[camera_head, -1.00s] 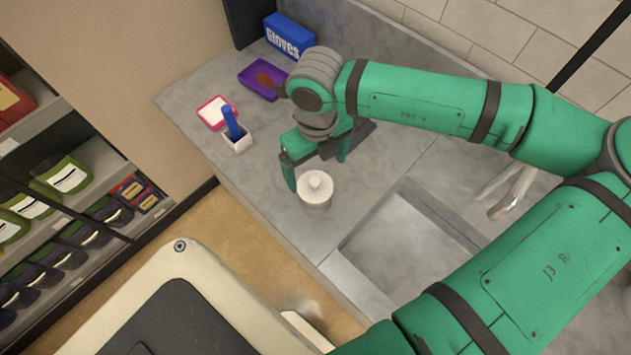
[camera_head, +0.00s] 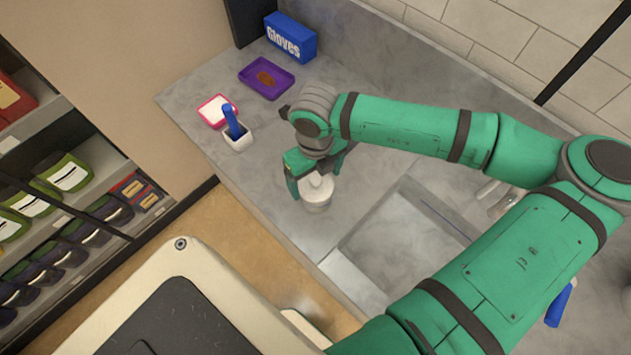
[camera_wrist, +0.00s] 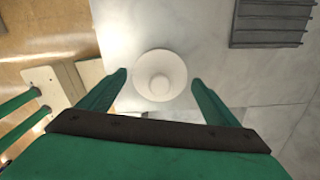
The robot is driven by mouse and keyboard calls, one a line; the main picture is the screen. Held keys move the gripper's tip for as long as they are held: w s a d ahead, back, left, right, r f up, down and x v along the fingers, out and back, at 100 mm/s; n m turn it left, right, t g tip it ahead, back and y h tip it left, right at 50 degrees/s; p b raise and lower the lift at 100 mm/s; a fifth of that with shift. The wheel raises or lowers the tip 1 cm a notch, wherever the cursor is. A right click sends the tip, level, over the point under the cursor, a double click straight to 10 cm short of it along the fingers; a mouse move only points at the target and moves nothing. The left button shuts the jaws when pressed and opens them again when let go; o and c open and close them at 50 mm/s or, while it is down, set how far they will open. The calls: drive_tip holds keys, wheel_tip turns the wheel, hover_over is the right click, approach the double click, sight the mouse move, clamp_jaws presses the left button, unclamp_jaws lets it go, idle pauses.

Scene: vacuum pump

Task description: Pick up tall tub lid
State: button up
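The tall tub (camera_head: 317,205) stands on the grey counter with its round white lid (camera_head: 319,188) on top. The lid has a knob in its middle. In the wrist view the lid (camera_wrist: 160,76) lies between and just beyond the two green fingers, with a gap on each side. My gripper (camera_head: 310,185) is open over the tub, its fingers on either side of the lid in the head view. I cannot tell whether a finger touches it. The far side of the tub is partly hidden by my gripper.
A recessed sink (camera_head: 405,235) lies right of the tub. Up left on the counter are a white holder (camera_head: 238,141) with a blue handle, a pink-edged tray (camera_head: 215,111), a purple tray (camera_head: 266,78) and a blue gloves box (camera_head: 290,38). The counter's front edge is close to the tub.

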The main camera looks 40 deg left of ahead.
drive_tip(key=c, duration=0.8)
